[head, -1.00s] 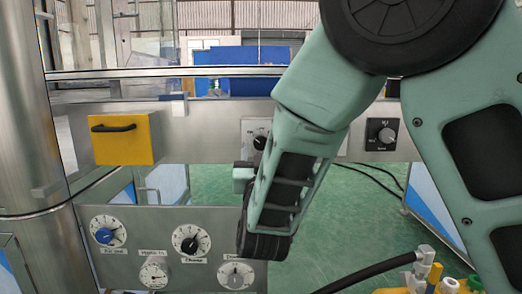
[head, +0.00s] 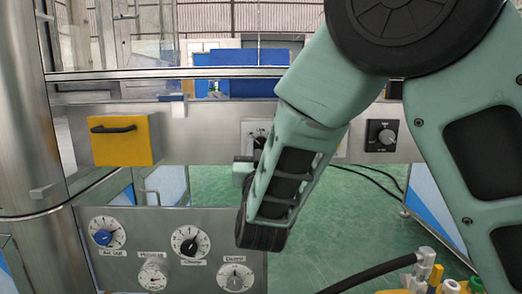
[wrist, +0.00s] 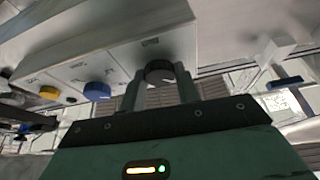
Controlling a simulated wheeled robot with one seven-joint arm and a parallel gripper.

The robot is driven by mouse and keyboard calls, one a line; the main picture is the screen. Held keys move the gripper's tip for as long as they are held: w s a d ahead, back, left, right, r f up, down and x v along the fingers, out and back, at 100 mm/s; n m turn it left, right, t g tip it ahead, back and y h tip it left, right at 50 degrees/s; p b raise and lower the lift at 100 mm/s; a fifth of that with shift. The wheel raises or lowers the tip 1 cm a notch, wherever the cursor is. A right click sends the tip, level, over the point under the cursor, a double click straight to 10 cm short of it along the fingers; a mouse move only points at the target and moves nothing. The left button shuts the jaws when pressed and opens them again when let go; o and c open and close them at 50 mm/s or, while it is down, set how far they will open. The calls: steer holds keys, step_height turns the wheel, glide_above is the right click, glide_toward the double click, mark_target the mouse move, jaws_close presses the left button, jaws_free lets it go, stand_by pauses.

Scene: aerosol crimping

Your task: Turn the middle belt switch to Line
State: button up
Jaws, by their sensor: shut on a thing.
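The middle belt switch is a black rotary knob (wrist: 160,72) on a pale box face with a small label in the wrist view. In the head view its plate (head: 251,128) is on the metal rail, and the knob (head: 260,142) is partly hidden behind my arm. My gripper (wrist: 160,88) has one finger on each side of the knob and is shut on it. In the head view my gripper (head: 243,172) is mostly hidden by my wrist. The position the knob points to cannot be read.
A blue knob (wrist: 97,91) and a yellow knob (wrist: 49,92) are beside it in the wrist view. Another black switch (head: 381,135) is on the rail at right. A yellow box (head: 122,140) is at left, above a dial panel (head: 130,222). Hoses and fittings (head: 428,268) are at lower right.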

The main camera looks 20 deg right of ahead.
steer(key=shift+f+m, duration=0.1)
steer(key=shift+m, duration=0.3)
steer(key=m+g+h+b, duration=0.1)
steer(key=m+b, duration=0.1)
steer(key=m, duration=0.1)
steer(key=m+g+h+b, duration=0.1)
steer(key=m+h+b, duration=0.1)
steer(key=m, duration=0.1)
steer(key=shift+a+f+m, duration=0.1)
steer(key=shift+m, duration=0.2)
steer(key=m+g+h+b, duration=0.1)
steer(key=m, duration=0.1)
steer(key=m+g+b, duration=0.1)
steer(key=m, duration=0.2)
steer(key=shift+a+r+h+b, duration=0.1)
steer(key=shift+r+h+b, duration=0.1)
steer(key=shift+h+b, duration=0.15)
steer(key=shift+m, duration=0.5)
steer(key=o, duration=1)
steer(key=p+v, duration=0.3)
steer(key=v, duration=1.4)
steer(key=shift+a+r, duration=0.1)
steer(key=shift+a, duration=0.2)
